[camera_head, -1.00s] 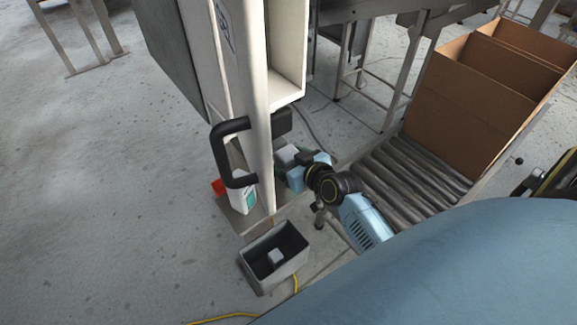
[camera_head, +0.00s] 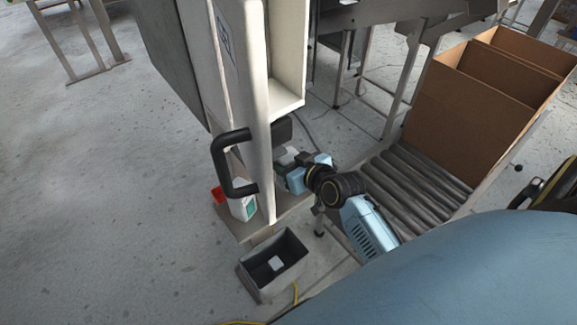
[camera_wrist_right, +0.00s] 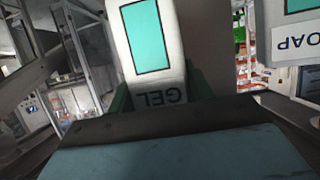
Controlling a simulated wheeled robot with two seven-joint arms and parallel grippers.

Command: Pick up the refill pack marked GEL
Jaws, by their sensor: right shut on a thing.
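The refill pack marked GEL (camera_wrist_right: 167,76) is white with a teal panel. In the right wrist view its lettering reads upside down, and it stands between green fingers. My right gripper (camera_head: 287,166) is shut on this pack, beside the pale column in the head view. There the pack shows only as a small whitish top (camera_head: 288,154), mostly hidden by the gripper. A second white pack, its lettering cut to "OAP" (camera_wrist_right: 296,42), is at the right edge of the wrist view, apart from the fingers. My left gripper is in neither view.
A white pack with a teal label (camera_head: 243,207) and a red item (camera_head: 218,195) stand behind the black handle (camera_head: 216,160). A grey bin (camera_head: 262,287) holding a pale block is in front. A roller conveyor (camera_head: 420,190) with brown cartons (camera_head: 465,115) lies to the right. Open floor is left.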

